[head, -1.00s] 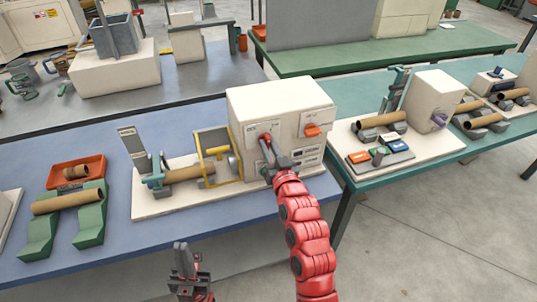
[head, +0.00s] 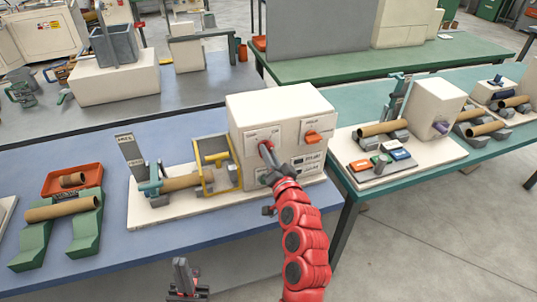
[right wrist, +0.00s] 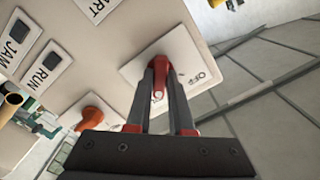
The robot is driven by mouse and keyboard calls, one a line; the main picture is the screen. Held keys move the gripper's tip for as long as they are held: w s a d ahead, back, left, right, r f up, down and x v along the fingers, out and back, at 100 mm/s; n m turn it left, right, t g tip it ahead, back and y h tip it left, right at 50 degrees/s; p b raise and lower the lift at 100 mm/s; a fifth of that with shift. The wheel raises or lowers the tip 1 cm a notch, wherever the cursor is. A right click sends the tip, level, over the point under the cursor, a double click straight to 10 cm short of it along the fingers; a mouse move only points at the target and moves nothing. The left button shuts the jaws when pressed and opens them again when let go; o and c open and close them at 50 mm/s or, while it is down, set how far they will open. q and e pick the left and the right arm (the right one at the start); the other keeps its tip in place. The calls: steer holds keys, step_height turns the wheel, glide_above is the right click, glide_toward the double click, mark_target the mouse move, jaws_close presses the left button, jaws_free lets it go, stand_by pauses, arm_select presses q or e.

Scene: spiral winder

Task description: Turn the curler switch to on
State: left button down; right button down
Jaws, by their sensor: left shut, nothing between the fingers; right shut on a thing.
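The cream winder machine (head: 280,108) stands on the blue table. A red switch (head: 265,146) sits on a white plate at the left of its front. In the right wrist view the red switch (right wrist: 158,93) is between my right fingers, and its plate reads OFF on one side. My right gripper (head: 270,155) is shut on it. An orange knob (head: 313,137) sits on a second plate to the right, also visible in the right wrist view (right wrist: 92,112). I cannot read which plate is the curler's. My left gripper (head: 183,275) is shut and empty, low in front of the table.
A yellow guard frame (head: 218,168) and a cardboard tube (head: 182,183) are left of the machine. RUN and JAM labels (right wrist: 47,62) show in the right wrist view. Green cradles (head: 85,232) and an orange tray (head: 72,179) are at far left. The table front (head: 150,245) is clear.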

stand_by(0.3)
steer(key=c, duration=0.8)
jaws_free()
steer(key=p+v, duration=0.6)
steer(key=v, duration=1.1)
steer(key=shift+s+p, duration=0.2)
steer(key=shift+p, duration=0.1)
